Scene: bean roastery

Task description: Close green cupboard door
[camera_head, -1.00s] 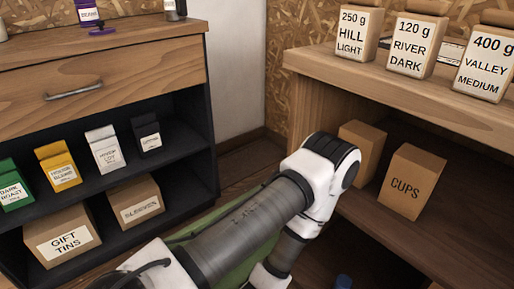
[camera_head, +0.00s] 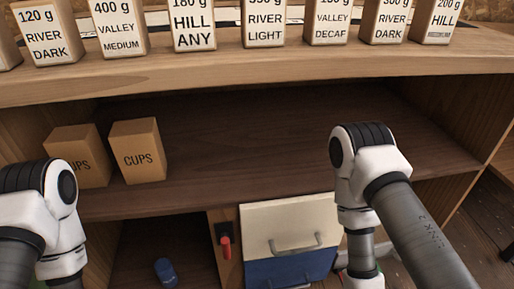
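No green cupboard door shows in the camera_head view now. A panel with a cream upper part (camera_head: 285,222) and a blue lower part (camera_head: 262,270) stands under the shelf, with grey handles on it. My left arm (camera_head: 40,215) comes in at the lower left, and its gripper is below the picture edge. My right arm (camera_head: 372,165) bends down in front of the shelf, right of the cream and blue panel. Its gripper is not seen.
A wooden counter (camera_head: 250,72) carries a row of several labelled coffee bags (camera_head: 265,22). Two CUPS boxes (camera_head: 140,150) stand on the shelf (camera_head: 260,165), whose middle is bare. A blue cylinder (camera_head: 166,270) and a red handle (camera_head: 225,245) are below it.

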